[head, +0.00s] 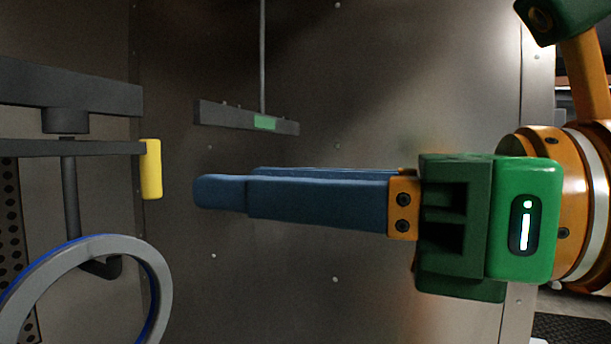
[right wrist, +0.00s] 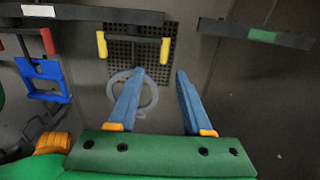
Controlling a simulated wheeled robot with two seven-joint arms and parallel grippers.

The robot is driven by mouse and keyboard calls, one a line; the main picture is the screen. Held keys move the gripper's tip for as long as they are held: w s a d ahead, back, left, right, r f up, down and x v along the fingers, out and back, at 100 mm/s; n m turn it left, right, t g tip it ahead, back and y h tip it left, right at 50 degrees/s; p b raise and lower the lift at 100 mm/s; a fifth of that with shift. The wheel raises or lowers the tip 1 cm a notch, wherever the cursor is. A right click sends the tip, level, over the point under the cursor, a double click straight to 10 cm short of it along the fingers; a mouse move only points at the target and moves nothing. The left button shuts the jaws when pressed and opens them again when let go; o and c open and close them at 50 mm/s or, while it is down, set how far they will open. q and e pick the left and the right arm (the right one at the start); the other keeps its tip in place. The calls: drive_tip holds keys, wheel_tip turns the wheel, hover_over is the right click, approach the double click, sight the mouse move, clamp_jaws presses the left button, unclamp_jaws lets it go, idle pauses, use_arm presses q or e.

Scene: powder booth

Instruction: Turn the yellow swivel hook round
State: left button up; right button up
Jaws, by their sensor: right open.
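The yellow swivel hook hangs under a dark overhead beam. It has a dark crossbar with yellow end grips, a thin stem and a hooked foot. One yellow grip (head: 151,169) shows in the head view. In the right wrist view both ends show, with the right grip (right wrist: 165,50) nearer my fingers. A grey ring (head: 160,270) with a blue inner edge hangs at the hook's foot. My right gripper (head: 224,184) is open and empty, pointing left, its fingertips a short gap to the right of the yellow grip. My left gripper is not in view.
A second dark bar with a green label (head: 265,122) hangs on a rod behind my fingers. In the right wrist view, a red-ended hook (right wrist: 47,41) carries a blue frame (right wrist: 44,82) at left. A perforated panel (right wrist: 128,72) sits behind the yellow hook. Metal booth walls surround it.

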sight(157, 179)
drive_tip(key=p+x, duration=0.1)
drive_tip(key=x, duration=0.4)
drive_tip(key=p+x, duration=0.1)
drive_tip(key=x, duration=0.5)
drive_tip(key=shift+w+a+f, duration=0.1)
drive_tip(key=shift+w+a, duration=0.05)
drive_tip(key=shift+w, duration=0.35)
drive_tip(key=c, duration=0.7)
